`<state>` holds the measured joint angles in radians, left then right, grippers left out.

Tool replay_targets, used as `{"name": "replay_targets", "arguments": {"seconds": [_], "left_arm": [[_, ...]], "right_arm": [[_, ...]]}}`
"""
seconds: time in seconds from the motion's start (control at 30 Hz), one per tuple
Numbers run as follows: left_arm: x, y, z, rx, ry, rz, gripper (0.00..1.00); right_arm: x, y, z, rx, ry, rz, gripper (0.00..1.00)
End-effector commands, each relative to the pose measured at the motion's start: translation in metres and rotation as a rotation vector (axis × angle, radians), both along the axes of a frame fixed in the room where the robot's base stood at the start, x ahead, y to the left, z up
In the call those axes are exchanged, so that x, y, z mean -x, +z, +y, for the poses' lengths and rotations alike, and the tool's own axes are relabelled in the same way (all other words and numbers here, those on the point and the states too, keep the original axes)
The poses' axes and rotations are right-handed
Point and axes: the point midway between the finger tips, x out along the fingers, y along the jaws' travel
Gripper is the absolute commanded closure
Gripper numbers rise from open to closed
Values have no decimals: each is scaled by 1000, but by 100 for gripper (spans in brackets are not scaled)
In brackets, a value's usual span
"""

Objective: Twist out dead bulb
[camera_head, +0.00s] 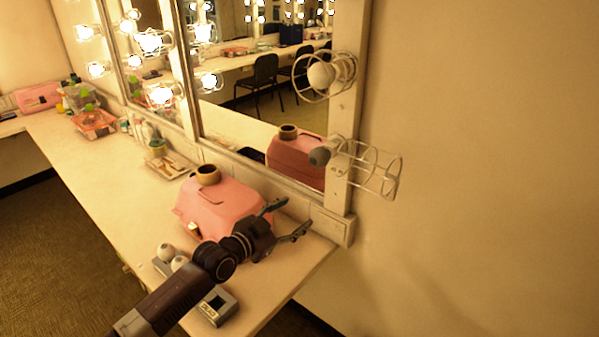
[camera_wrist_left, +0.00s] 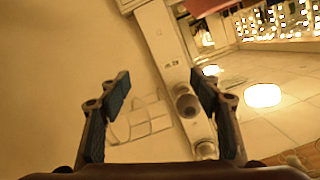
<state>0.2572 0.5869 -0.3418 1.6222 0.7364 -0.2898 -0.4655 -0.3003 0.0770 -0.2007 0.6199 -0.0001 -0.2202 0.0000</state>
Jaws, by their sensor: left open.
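The dull grey bulb (camera_head: 320,156) sits in the lower socket of the mirror's right post (camera_head: 342,120). Its wire cage (camera_head: 382,172) stands out to the right. A pale, unlit bulb (camera_head: 321,76) sits above it in another wire cage (camera_head: 340,68). My left gripper (camera_head: 287,219) is open and empty, below and to the left of the grey bulb and apart from it. In the left wrist view, a dark round bulb (camera_wrist_left: 187,105) on the post shows between the open fingers, nearer the right finger. My right gripper is not in view.
A pink case (camera_head: 222,207) with a tape roll (camera_head: 208,174) on top stands behind my left gripper. White round bulbs (camera_head: 166,251) and a grey box (camera_head: 217,306) lie near the counter's front edge. A small tray (camera_head: 172,168) is farther left. The wall at right is clear.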

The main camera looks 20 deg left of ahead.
Motion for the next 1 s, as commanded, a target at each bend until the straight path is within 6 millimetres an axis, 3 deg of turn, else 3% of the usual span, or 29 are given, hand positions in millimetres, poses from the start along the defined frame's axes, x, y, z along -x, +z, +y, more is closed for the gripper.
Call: {"name": "replay_targets", "arguments": {"seconds": [0.03,0.1,0.2,0.3,0.57,1.0], "left_arm": [[-10,32,6,-7,-4,-57,42],[-18,62,10,-7,-9,-117,42],[-24,91,15,-7,-12,-172,42],[-27,104,17,-7,-12,-198,42],[-44,103,12,-5,-12,-203,42],[-94,103,-7,-3,-12,-203,42]], "right_arm": [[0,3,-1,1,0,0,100],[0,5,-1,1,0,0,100],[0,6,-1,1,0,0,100],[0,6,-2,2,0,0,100],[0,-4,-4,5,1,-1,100],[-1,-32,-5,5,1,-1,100]]}}
